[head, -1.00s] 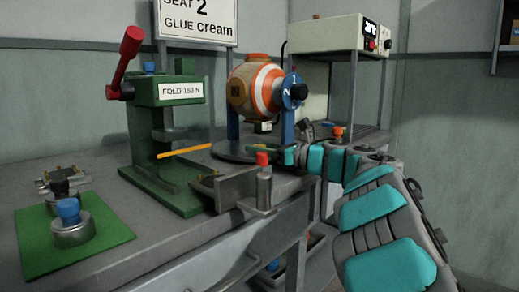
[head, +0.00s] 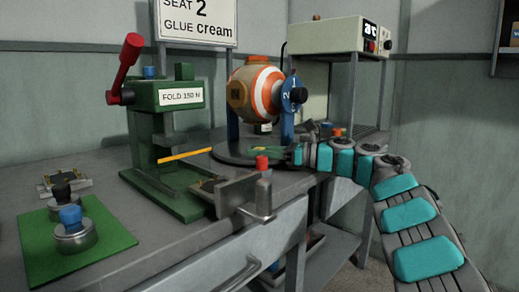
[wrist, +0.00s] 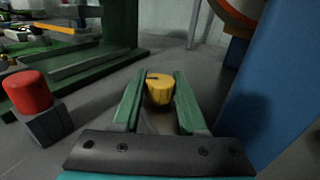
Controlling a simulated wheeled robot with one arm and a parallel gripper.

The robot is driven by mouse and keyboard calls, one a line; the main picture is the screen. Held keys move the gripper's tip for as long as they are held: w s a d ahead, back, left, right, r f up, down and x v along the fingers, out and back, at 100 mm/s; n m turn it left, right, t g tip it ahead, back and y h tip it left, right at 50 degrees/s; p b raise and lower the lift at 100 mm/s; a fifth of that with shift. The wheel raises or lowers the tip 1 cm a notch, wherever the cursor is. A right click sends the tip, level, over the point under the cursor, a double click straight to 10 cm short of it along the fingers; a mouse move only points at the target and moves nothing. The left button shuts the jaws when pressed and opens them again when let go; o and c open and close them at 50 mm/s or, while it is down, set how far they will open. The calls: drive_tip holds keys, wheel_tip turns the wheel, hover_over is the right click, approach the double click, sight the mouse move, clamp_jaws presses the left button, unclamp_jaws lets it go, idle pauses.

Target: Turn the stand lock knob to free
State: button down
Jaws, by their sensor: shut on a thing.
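A yellow knob (wrist: 159,88) with a dark mark on its top stands low beside the ball stand. My gripper (wrist: 153,95) is shut on it, one green finger on each side. In the head view my gripper (head: 268,149) reaches in from the right, low by the stand's round grey base (head: 226,156); the knob is mostly hidden there.
A green press (head: 165,120) with a red-handled lever (head: 124,65) stands left of the stand. A red-topped post (head: 262,164) is close in front of my gripper. A green mat (head: 95,255) with knobbed weights lies front left. A cream box (head: 325,60) is behind.

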drive_tip(key=shift+n+g, duration=0.3)
drive_tip(key=shift+g, duration=0.1)
idle(0.5)
drive_tip(key=shift+c, duration=2.2)
unclamp_jaws()
drive_tip(key=shift+p, duration=0.3)
drive_tip(key=shift+m+t+h+b, duration=0.3)
drive_tip(key=shift+m+t+b, duration=0.85)
drive_tip(key=shift+t, duration=0.65)
